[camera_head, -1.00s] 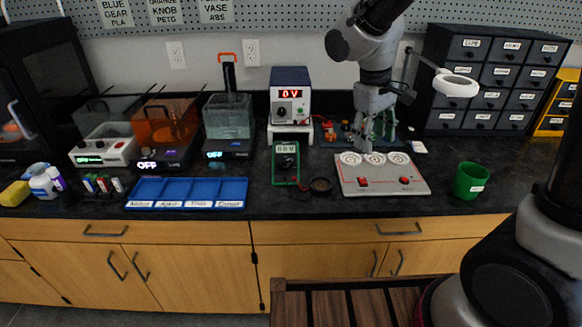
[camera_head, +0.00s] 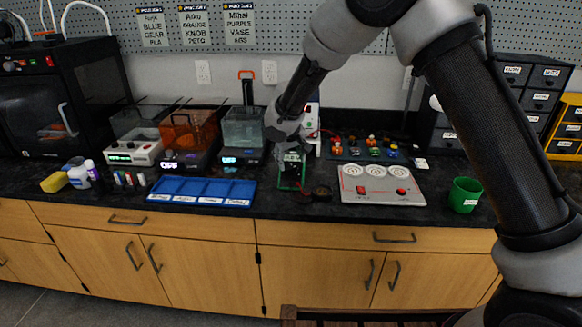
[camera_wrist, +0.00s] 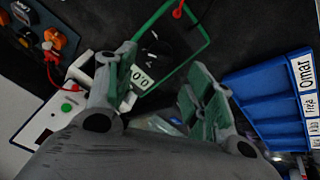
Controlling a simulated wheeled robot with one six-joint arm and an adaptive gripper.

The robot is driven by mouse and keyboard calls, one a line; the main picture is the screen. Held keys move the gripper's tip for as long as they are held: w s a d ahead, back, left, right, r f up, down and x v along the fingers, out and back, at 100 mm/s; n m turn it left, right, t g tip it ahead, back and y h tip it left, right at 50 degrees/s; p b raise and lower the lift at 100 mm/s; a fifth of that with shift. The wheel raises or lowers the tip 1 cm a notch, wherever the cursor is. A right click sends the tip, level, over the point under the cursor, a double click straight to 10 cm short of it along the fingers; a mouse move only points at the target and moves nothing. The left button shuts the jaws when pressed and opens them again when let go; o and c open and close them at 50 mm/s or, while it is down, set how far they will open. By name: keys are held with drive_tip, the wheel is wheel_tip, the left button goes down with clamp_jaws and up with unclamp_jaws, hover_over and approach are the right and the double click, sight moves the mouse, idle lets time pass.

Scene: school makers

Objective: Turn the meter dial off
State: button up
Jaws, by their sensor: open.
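The green-framed meter (camera_head: 301,182) lies on the black counter, mostly covered by my arm's end in the head view. In the wrist view the meter (camera_wrist: 205,30) shows its dark face, a black dial (camera_wrist: 158,47) and a small display (camera_wrist: 141,78) with zeros. The dial's exact setting is too dark to tell. My gripper (camera_wrist: 158,85) is open and empty, with one finger on each side of the display area. In the head view my gripper (camera_head: 290,158) is over the meter's upper part. I cannot tell whether it touches the meter.
Left of the meter is a blue compartment tray (camera_head: 202,190).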

sight(291, 167)
drive_tip(key=x, duration=0.5)
drive_tip(key=shift+w+f, duration=0.1)
drive_tip(key=shift+f, duration=0.05)
drive_tip(key=shift+c, duration=0.2)
drive_tip(key=c, duration=1)
